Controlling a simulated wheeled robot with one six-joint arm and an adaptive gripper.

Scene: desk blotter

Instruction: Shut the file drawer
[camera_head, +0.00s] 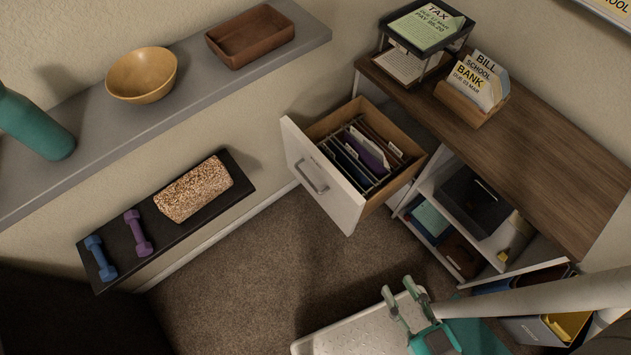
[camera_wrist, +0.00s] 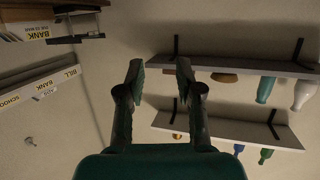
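The file drawer (camera_head: 325,180) is pulled well out of the wooden-topped cabinet (camera_head: 520,130) in the head view. It has a white front with a metal bar handle (camera_head: 311,172) and holds several hanging folders (camera_head: 362,156). My gripper (camera_head: 401,291) is low in the head view, in front of the cabinet and apart from the drawer. In the wrist view its two fingers (camera_wrist: 159,72) are spread with nothing between them. The drawer cannot be made out in the wrist view.
A paper tray (camera_head: 428,40) and a letter holder (camera_head: 474,92) stand on the cabinet. Open shelves (camera_head: 470,215) below hold boxes. At left, a wall shelf (camera_head: 190,85) carries a bowl, a wooden tray and a bottle; a lower dark shelf (camera_head: 165,225) carries dumbbells and a roller. Carpet (camera_head: 240,270) before the drawer is clear.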

